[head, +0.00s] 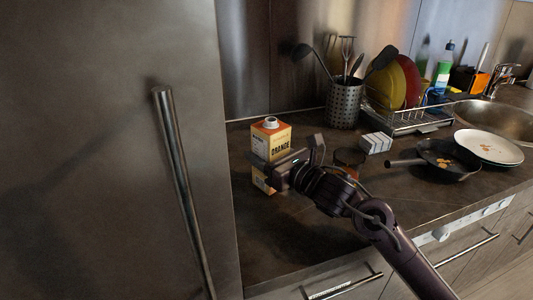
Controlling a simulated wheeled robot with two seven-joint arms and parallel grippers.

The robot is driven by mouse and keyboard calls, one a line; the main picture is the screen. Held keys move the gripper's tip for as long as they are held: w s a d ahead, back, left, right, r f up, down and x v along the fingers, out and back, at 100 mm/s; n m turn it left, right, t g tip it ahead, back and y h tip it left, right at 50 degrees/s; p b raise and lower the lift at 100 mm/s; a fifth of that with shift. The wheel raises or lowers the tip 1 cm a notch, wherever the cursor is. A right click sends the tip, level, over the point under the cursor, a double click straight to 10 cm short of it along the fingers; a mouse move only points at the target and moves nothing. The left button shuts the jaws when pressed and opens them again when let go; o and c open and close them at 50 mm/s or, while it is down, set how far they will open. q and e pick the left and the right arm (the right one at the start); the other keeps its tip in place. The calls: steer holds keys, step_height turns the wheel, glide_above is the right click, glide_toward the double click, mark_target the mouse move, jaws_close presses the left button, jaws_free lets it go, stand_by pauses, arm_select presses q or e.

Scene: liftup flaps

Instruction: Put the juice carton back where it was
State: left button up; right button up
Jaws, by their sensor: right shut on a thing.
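The orange and white juice carton (271,136) stands upright on the dark counter (290,232), near its left end beside the fridge. My right gripper (268,172) is shut on the lower part of the carton, and my right arm comes in from the lower right. The gripper hides part of the carton's front. My left gripper is out of view. The tall fridge door (95,150) with its vertical handle (180,180) fills the left side and looks shut.
Behind my arm are a small brown container (350,157) and a white box (376,143). A utensil holder (342,104), a dish rack (415,124), a pan (446,155) and a plate (489,147) stand further right. The front left counter is clear.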

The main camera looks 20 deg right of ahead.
steer(key=shift+r, duration=0.1)
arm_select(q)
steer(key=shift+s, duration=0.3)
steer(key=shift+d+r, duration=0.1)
arm_select(e)
steer(key=o, duration=1.3)
steer(key=shift+f, duration=0.2)
steer(key=shift+c, duration=0.2)
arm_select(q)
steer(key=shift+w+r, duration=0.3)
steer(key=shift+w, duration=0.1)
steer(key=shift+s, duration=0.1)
arm_select(e)
steer(key=shift+r, duration=0.1)
